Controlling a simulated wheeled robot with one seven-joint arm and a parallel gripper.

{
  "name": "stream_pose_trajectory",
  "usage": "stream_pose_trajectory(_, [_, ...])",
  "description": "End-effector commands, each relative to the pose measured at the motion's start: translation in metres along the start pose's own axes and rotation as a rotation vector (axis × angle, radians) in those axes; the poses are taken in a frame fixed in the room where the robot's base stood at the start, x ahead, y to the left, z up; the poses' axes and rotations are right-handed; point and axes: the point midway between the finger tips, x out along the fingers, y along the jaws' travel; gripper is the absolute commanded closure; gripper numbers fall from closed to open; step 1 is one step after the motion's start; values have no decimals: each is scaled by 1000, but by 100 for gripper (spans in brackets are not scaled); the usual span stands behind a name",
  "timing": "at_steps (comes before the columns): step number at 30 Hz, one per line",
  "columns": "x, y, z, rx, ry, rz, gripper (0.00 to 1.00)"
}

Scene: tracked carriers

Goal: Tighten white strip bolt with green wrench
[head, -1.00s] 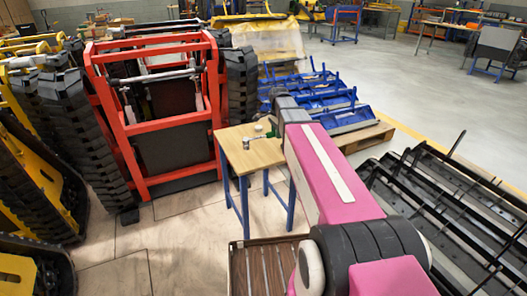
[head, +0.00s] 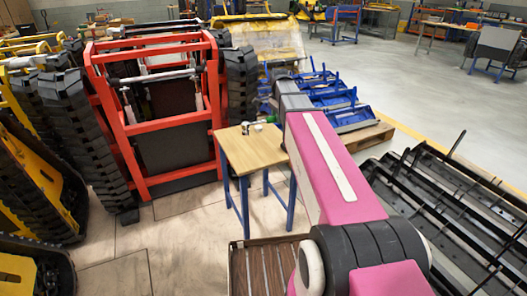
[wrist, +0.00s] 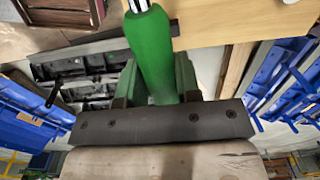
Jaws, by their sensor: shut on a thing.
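The green wrench (wrist: 150,50) shows in the wrist view, its thick green handle running up the middle and a bit of bright metal at its top. My gripper (wrist: 155,88) is shut on this handle. The wrench's working end is cut off by the top edge. In the head view my own arm hides the gripper. A small white piece (head: 258,127) and a small dark and silver piece (head: 245,128) stand on the far part of the small wooden table (head: 253,154). They are too small to tell which is the white strip bolt.
Open floor (head: 185,225) shows left of the table.

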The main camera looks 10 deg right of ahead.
Motion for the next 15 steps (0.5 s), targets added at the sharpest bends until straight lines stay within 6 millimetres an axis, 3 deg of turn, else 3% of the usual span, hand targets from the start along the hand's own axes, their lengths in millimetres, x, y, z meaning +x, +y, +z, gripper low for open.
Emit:
stream_pose_trajectory(7, [-9, 6, 2, 0, -1, 1, 100])
stream_pose_trajectory(15, [-9, 49, 16, 0, 0, 0, 100])
